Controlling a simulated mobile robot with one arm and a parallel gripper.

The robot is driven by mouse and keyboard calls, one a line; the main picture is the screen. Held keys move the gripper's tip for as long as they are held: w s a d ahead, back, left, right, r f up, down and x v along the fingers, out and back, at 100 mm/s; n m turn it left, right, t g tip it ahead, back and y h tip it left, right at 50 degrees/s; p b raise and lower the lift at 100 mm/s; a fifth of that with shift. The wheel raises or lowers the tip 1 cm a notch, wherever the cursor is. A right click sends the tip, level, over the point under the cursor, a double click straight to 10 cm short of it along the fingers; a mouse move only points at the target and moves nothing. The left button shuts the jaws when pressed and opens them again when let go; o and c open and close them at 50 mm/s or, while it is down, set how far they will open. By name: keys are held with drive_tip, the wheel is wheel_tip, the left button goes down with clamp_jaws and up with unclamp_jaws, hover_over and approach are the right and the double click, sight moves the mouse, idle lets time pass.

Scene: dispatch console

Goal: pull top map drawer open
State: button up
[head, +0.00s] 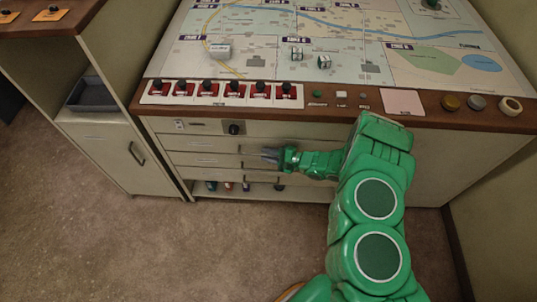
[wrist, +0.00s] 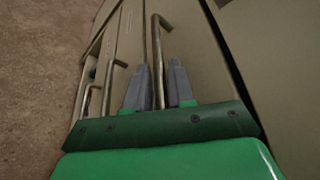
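The map drawers are a stack of wide, cream fronts under the console top, and the top map drawer (head: 205,145) looks flush with the cabinet. My gripper (head: 268,155) is in front of the drawer fronts, right of their middle. In the wrist view the rightmost metal handle (wrist: 156,50), apparently the top drawer's, runs between the two grey fingers of my gripper (wrist: 158,80). The fingers stand apart, with a small gap seeming to show on each side of the bar. Contact with the handle cannot be made out. My gripper hides part of the fronts in the head view.
Other drawer handles (wrist: 116,64) lie to the left in the wrist view. A black knob (head: 234,128) sits above the drawers. An open shelf (head: 225,197) with small items is below. A side cabinet (head: 105,150) stands left. Carpet (head: 200,245) in front is clear.

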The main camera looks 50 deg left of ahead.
clamp_jaws()
drive_tip(key=shift+d, duration=0.1)
drive_tip(key=s+d, duration=2.1)
drive_tip(key=shift+s+d, duration=0.15)
drive_tip(key=shift+s, duration=0.1)
unclamp_jaws()
drive_tip(key=shift+d, duration=0.1)
